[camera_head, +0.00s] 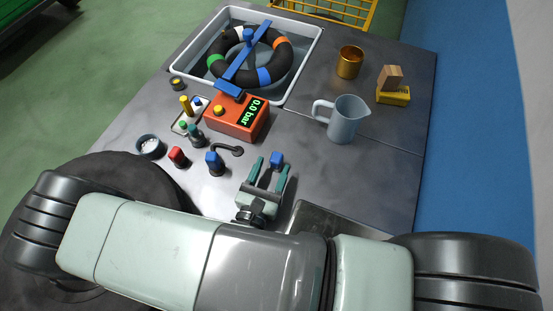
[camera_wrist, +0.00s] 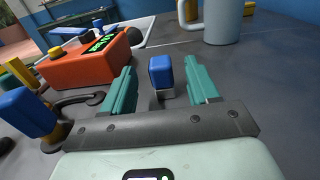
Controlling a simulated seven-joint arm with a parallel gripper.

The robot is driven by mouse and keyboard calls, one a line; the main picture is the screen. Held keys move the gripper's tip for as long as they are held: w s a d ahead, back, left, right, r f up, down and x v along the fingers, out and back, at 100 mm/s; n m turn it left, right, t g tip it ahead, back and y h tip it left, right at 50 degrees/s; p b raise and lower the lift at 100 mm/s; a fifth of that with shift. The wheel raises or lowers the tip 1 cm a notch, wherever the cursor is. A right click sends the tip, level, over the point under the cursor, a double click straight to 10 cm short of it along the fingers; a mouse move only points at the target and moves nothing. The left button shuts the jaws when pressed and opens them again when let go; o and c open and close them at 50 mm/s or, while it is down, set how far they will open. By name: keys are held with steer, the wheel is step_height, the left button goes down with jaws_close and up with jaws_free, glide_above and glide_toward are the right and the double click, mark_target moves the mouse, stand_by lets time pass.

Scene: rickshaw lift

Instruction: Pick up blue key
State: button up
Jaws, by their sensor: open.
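A small upright blue key (camera_head: 277,159) with a blue block head stands on the dark worktop; in the wrist view the blue key (camera_wrist: 160,71) shows with a grey lower part. My gripper (camera_head: 271,168) is open, with its two green fingers pointing at it. In the wrist view the key lies between the fingers of my gripper (camera_wrist: 159,75), with gaps on both sides. I cannot tell whether it is fully within the fingertips' reach. A second blue-topped piece (camera_head: 212,160) stands to the left; it is also at the left of the wrist view (camera_wrist: 27,112).
An orange pressure box (camera_head: 228,120) reading 0.0 bar stands ahead left. A red-topped piece (camera_head: 177,155) and small bowl (camera_head: 150,147) are further left. A grey pitcher (camera_head: 346,120) stands ahead right. A water tub (camera_head: 300,88) holds a ring. The worktop right of my gripper is clear.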

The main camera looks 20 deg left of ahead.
steer(key=w, duration=0.7)
steer(key=shift+w+a+r, duration=0.1)
steer(key=shift+a+r, duration=0.05)
steer(key=shift+a, duration=0.05)
